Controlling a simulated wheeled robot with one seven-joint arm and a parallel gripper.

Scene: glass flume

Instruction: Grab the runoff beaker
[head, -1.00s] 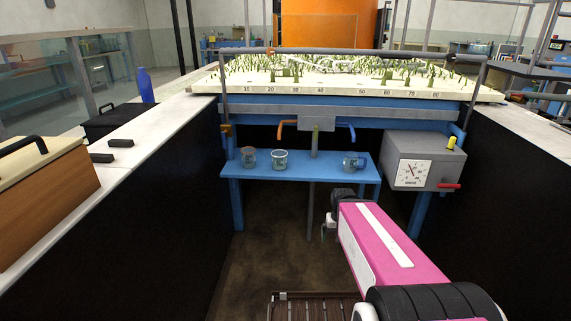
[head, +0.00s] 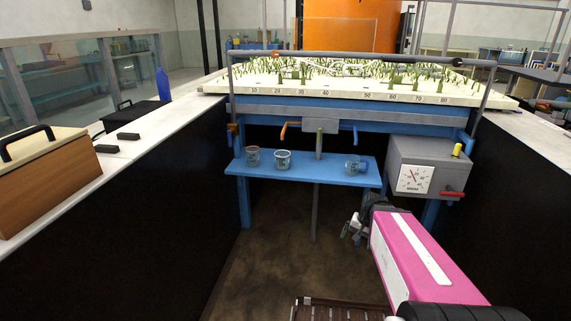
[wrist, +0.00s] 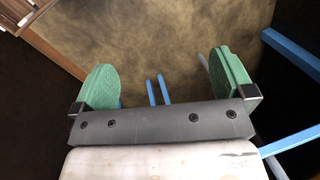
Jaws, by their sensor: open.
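Three small cups or beakers stand on the blue shelf (head: 315,172) in the head view. The left one (head: 253,156) has a reddish rim, the middle one (head: 283,160) is pale, and the right one (head: 353,166) is bluish and near the shelf's right end. I cannot tell from their looks which is the runoff beaker. My gripper (head: 353,230) is below and in front of the shelf's right end, apart from all three. In the wrist view its two green-padded fingers (wrist: 160,85) are wide apart with only floor and blue bars between them.
A grey box with a dial (head: 425,168) and red lever hangs right of the shelf. A grey post (head: 316,212) runs down through the shelf. The model table (head: 350,95) overhangs it. Dark walls flank the aisle; floor (head: 275,265) in front is clear.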

